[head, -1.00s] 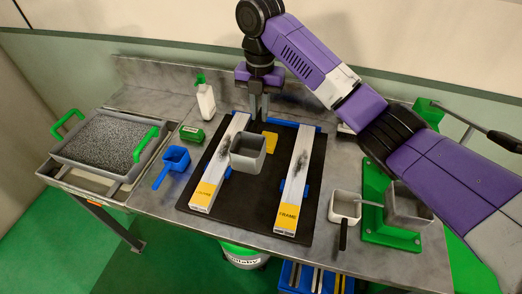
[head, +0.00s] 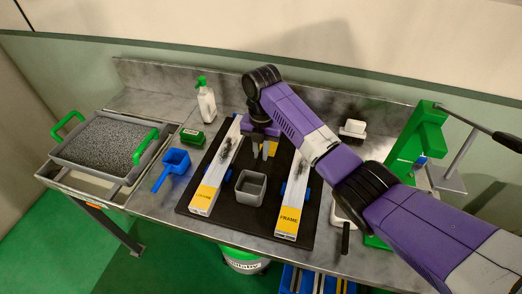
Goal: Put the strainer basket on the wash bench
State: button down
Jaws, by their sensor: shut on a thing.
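The grey, square, open-topped basket (head: 250,188), which fits the strainer basket, is over the dark mat (head: 226,218) between two white and yellow frame profiles. It is roughly upright. My gripper (head: 262,151) is just behind it, fingers pointing down, and moves together with it, so it is shut on the basket. The grip point and any handle are too small to tell, and so is the gap under the basket. The grey metal bench (head: 150,90) carries the mat; which part is the wash bench is not marked.
A grey tray with green handles (head: 147,163) and grey granules is at the left. A blue scoop (head: 172,166), green brush (head: 192,136) and white bottle (head: 206,103) stand left of the profiles. A green stand (head: 420,145) is at the right. Bare bench shows behind the bottle.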

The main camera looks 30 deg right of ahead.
jog(key=shift+f, duration=0.2)
jog(key=c, duration=1.4)
grip_release()
notch_tip(320, 180, up, 12)
jog(key=shift+r, duration=0.15)
jog(key=shift+w+d, duration=0.1)
jog(key=shift+w, duration=0.05)
